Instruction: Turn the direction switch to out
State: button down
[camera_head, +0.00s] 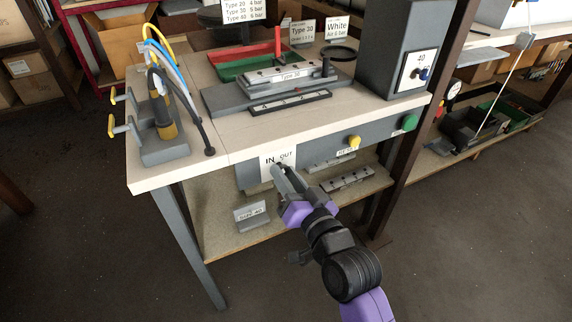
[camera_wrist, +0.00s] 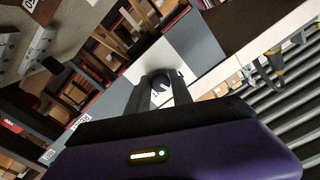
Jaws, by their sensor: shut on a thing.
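The direction switch's white plate (camera_head: 270,161), lettered IN and OUT, is on the grey front panel under the bench top. My gripper (camera_head: 279,168) reaches up to it from the lower right and covers most of the knob. In the wrist view, the fingers of my gripper (camera_wrist: 162,84) close around the dark round knob (camera_wrist: 159,82) in front of the white plate (camera_wrist: 176,58). Which way the knob points cannot be told.
A yellow button (camera_head: 354,142) and a green button (camera_head: 409,122) sit on the same panel to the right. The bench top (camera_head: 240,140) overhangs above my gripper. A lower shelf (camera_head: 225,222) holds a small SIZE 40 block (camera_head: 251,214). A dark post (camera_head: 419,120) stands at right.

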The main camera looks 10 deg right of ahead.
jog(key=m+p, duration=0.8)
jog(key=m, duration=0.4)
jog(key=shift+r, duration=0.1)
jog(key=shift+m, duration=0.3)
dwell(0.3)
jog(key=c, duration=1.1)
grip_release()
jog(key=shift+c, duration=0.2)
jog(key=v, duration=0.8)
jog(key=shift+b, duration=0.4)
jog(key=shift+w, duration=0.1)
